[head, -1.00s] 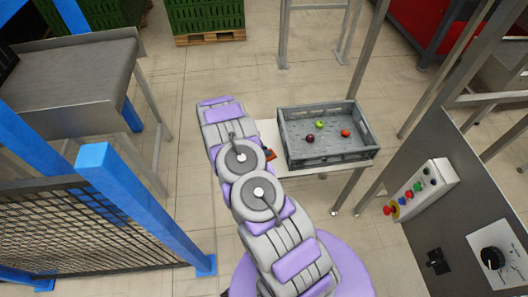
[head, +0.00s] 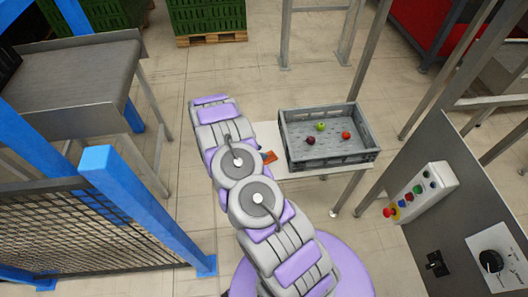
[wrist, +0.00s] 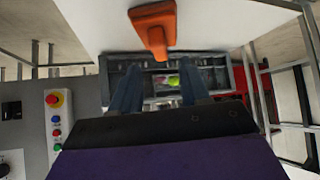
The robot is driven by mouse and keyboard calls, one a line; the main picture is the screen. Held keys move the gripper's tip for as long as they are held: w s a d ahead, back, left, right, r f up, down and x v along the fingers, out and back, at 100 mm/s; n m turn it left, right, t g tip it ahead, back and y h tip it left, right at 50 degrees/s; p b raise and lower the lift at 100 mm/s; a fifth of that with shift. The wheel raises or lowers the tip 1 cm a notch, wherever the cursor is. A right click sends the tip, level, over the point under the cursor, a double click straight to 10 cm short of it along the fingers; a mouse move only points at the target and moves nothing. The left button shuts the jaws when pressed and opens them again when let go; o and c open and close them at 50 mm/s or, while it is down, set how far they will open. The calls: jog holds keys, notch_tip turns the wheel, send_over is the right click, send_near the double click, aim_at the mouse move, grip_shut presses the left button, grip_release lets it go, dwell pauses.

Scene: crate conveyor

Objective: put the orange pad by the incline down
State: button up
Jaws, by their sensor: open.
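The orange pad (wrist: 154,27) shows at the top of the wrist view against a white tabletop (wrist: 215,22). It has a wide end and a narrower stem pointing toward my gripper. In the head view only a small orange part (head: 268,157) shows beside my arm, on the white table left of the grey crate. My gripper (wrist: 160,82) is open, with its two blue-grey fingers spread and nothing between them. The pad is apart from the fingers, beyond their tips in the wrist view. In the head view my arm hides most of the gripper.
The grey crate (head: 368,157) holds a green, a dark red and a red fruit. A control panel (head: 420,192) stands at right. A blue post (head: 150,205) with mesh fence and a grey sloped conveyor (head: 70,78) stand at left. Floor between conveyor and table is clear.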

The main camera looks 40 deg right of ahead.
jog(key=s+p+v, duration=0.1)
jog(key=v, duration=0.7)
jog(key=shift+w, duration=0.5)
jog(key=shift+f, duration=0.1)
